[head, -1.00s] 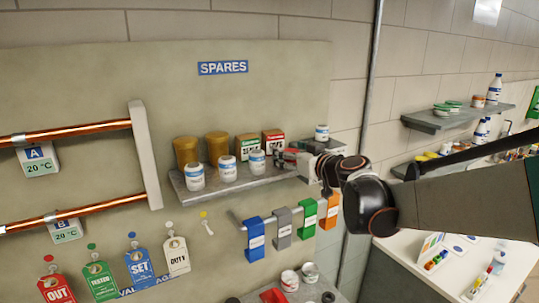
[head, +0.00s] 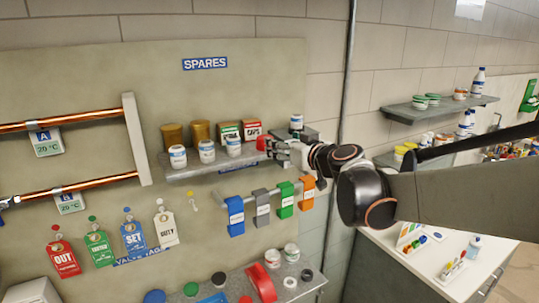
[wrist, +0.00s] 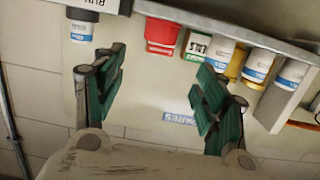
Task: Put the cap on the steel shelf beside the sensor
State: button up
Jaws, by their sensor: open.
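A red cap-like piece (head: 262,143) stands on the steel shelf (head: 190,172) under the SPARES sign. The wrist view shows it upside down, as a red piece with a wider rim (wrist: 162,34), at the shelf edge. My gripper (head: 273,146) is at the shelf's right part, close to the red piece. In the wrist view its green-padded fingers (wrist: 155,95) are spread wide with nothing between them, and the red piece is beyond the fingertips. Two white 20 °C tags, A (head: 46,142) and B (head: 69,203), are at the copper pipes; I cannot tell which thing is the sensor.
White jars (head: 206,151), brown tubs (head: 200,132) and printed boxes (head: 228,132) crowd the shelf. Coloured hanging tags (head: 262,208) are below. A lower ledge holds a red curved piece (head: 262,283).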

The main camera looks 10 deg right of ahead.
jog(key=s+a+f+g, duration=0.2)
jog(key=s+f, duration=0.1)
jog(key=s, duration=0.5)
jog(key=s+a+f+g, duration=0.2)
jog(key=s+a+f, duration=0.1)
jog(key=s, duration=0.4)
jog(key=s+d+f+m+g+h, duration=0.1)
jog(key=s+d+f+g+h, duration=0.1)
jog(key=s+f, duration=0.3)
jog(key=s+d+f+m+g+h, duration=0.2)
jog(key=s+d+f, duration=0.2)
jog(key=s, duration=0.8)
jog(key=shift+s+d+f, duration=0.2)
jog(key=shift+s+f, duration=0.1)
jog(key=shift+f, duration=0.2)
jog(key=shift+w+g, duration=0.1)
jog(key=shift+g, duration=0.2)
